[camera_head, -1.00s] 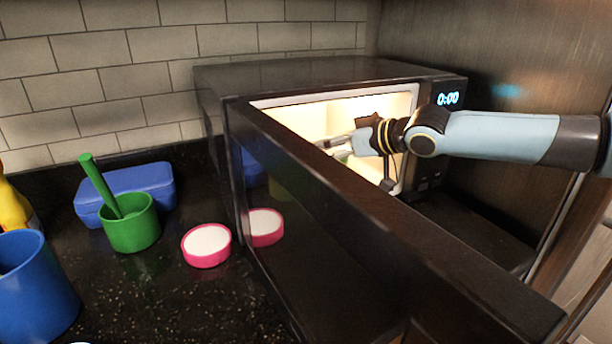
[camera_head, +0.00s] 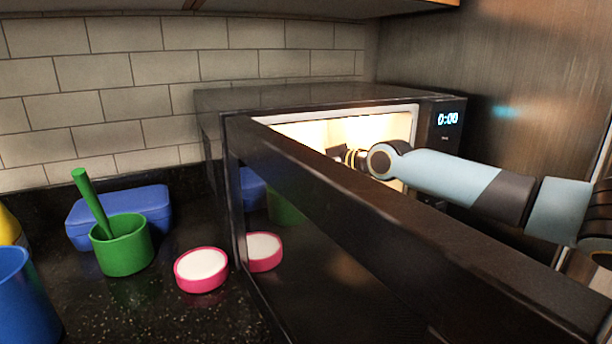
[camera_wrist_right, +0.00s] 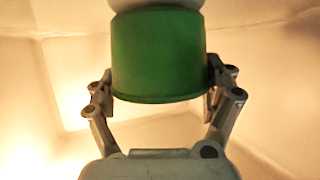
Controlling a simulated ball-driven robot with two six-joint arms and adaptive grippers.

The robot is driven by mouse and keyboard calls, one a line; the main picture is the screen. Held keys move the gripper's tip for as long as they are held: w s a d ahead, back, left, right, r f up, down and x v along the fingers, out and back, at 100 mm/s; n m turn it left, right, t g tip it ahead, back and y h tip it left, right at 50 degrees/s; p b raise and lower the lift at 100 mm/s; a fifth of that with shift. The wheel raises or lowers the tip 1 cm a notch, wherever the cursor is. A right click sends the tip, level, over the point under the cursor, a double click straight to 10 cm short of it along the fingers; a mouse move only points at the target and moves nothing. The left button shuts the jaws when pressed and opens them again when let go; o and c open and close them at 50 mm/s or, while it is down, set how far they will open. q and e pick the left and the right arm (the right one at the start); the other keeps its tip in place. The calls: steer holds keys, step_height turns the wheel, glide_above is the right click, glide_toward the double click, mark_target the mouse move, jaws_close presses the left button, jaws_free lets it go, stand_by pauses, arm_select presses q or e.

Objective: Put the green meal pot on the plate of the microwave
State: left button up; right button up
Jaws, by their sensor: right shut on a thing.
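The green meal pot (camera_wrist_right: 158,55) shows in the right wrist view, with a pale part above it at the top edge. My right gripper (camera_wrist_right: 160,85) is shut on it, one finger on each side. In the head view my right arm reaches into the open, lit microwave (camera_head: 330,92). There the microwave door hides the pot and the fingertips. The wrist view shows bright interior walls around the pot. I cannot make out the plate, nor whether the pot touches it. My left gripper is not in view.
The open microwave door (camera_head: 400,215) stands across the front, below my right arm. On the black counter left of it are a pink-rimmed white disc (camera_head: 202,270), a green cup (camera_head: 123,248) with a green handle, a blue box (camera_head: 150,203) and a blue cup (camera_head: 22,300).

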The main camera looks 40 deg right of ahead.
steer(key=shift+f, duration=0.15)
steer(key=o, duration=1.5)
steer(key=shift+r, duration=0.3)
steer(key=p+v, duration=0.4)
steer(key=v, duration=0.2)
steer(key=shift+s+r, duration=0.25)
steer(key=shift+s, duration=0.05)
steer(key=p+v, duration=0.5)
steer(key=p, duration=0.2)
steer(key=shift+s+f, duration=0.2)
